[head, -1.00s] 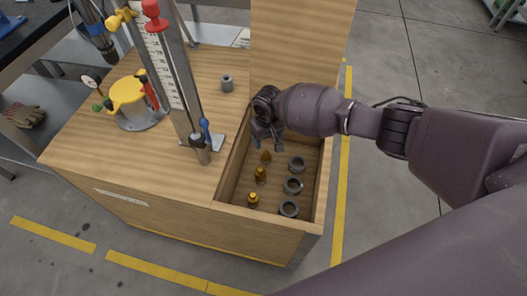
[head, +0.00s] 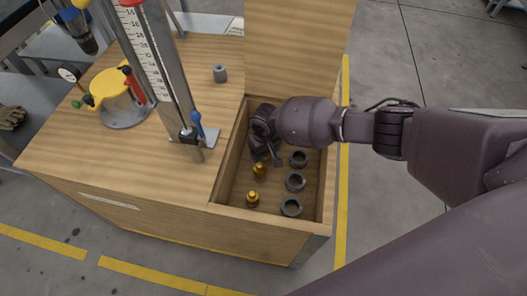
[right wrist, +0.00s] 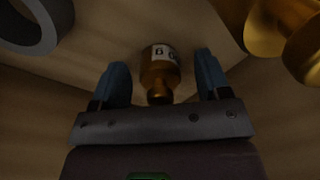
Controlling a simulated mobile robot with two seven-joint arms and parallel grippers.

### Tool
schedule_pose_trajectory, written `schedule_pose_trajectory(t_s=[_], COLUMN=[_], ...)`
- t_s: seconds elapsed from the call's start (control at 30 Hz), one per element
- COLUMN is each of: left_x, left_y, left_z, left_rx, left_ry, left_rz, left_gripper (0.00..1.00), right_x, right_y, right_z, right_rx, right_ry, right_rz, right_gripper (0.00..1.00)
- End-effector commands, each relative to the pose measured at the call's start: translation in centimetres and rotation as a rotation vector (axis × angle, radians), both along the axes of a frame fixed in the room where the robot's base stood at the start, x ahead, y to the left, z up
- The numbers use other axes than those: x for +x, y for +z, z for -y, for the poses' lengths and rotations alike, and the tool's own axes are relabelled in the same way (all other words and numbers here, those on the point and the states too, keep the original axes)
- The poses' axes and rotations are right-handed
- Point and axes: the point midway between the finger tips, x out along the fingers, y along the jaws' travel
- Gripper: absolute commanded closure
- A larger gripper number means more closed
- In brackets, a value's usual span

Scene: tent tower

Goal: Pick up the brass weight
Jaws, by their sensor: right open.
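Brass weights stand in the open wooden compartment (head: 217,208) on the right of the cabinet. Two show in the head view, a middle one (head: 259,172) and a front one (head: 252,199); the farther one is hidden behind my gripper. My right gripper (head: 266,158) is down inside the compartment at its far part, jaws open. In the right wrist view a labelled brass weight (right wrist: 160,68) lies between the blue fingers, with a gap on each side. Another brass weight (right wrist: 285,35) shows at the top right there. My left gripper is not in view.
Dark rings (head: 295,182) stand in a row to the right of the weights; one ring (right wrist: 35,22) shows in the wrist view. The compartment walls and raised lid (head: 298,45) are close around my arm. A scale column (head: 150,55) and grey cylinder (head: 220,74) stand on the cabinet top.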

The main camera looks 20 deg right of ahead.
Motion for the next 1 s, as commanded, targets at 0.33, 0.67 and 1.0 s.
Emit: schedule_pose_trajectory(t_s=[0.33, 0.67, 1.0], left_x=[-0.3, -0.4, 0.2], left_y=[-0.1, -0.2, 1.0], left_z=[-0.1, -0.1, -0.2], left_rx=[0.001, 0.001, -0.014], left_ry=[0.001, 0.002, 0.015], left_rz=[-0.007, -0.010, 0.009], left_gripper=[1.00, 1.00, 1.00], right_x=[0.2, 0.2, 0.5], right_y=[0.3, 0.3, 3.8], right_z=[0.0, 0.0, 0.0], right_rx=[0.000, 0.000, 0.000], right_ry=[0.000, 0.000, 0.000], right_rz=[0.004, 0.004, 0.015], right_gripper=[0.62, 0.94, 0.94])
